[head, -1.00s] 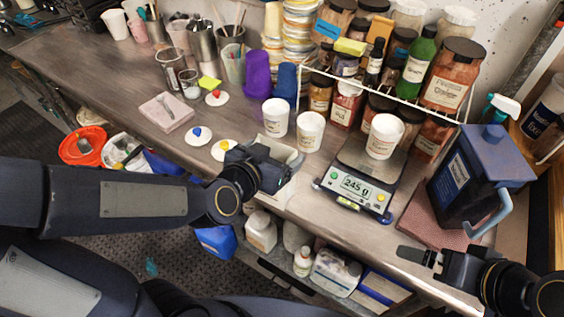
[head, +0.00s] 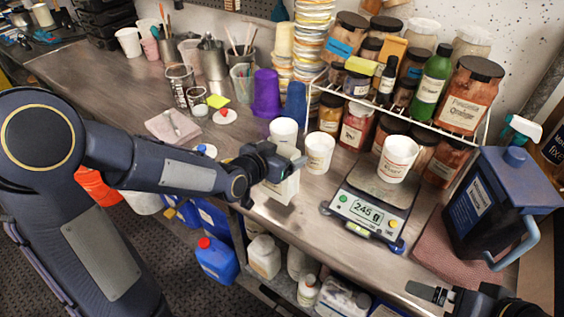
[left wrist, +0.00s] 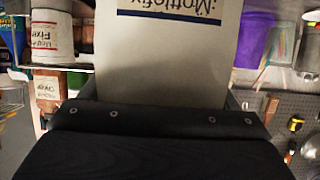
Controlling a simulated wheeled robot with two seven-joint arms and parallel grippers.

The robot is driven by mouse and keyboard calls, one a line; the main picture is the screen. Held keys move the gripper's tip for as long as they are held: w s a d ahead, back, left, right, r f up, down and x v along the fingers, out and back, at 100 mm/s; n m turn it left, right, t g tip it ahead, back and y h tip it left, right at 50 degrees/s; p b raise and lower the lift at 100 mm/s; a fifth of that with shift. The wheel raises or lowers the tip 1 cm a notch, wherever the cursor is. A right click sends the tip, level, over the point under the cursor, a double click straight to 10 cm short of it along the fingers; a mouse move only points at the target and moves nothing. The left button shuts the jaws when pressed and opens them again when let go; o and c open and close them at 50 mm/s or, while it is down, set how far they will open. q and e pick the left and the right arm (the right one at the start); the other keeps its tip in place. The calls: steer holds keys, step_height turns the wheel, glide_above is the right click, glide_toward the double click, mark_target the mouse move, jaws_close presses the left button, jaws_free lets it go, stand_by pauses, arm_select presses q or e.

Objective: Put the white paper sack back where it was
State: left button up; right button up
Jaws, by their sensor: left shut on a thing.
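The white paper sack (head: 284,190) hangs from my left gripper (head: 276,164) at the front edge of the bench, partly hidden by the gripper. In the left wrist view the sack (left wrist: 170,60) fills the middle, with a dark blue band and upside-down lettering like "Mottlefix". My left gripper is shut on it. Whether the sack touches the bench I cannot tell. My right gripper (head: 440,294) is at the bottom right, cut off by the frame edge; its opening is unclear.
White tubs (head: 319,153) stand just behind and right of the sack. Another white tub (head: 398,158) stands on the scale (head: 366,212), which reads about 245. A dark blue jug (head: 485,205) is at the right. Jugs and bottles (head: 263,257) fill the shelf below the bench.

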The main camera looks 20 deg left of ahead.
arm_select(q)
steer(key=shift+w+f, duration=0.2)
steer(key=shift+f, duration=1.55)
steer(key=shift+f, duration=0.2)
steer(key=o, duration=1.4)
steer(key=shift+r, duration=0.15)
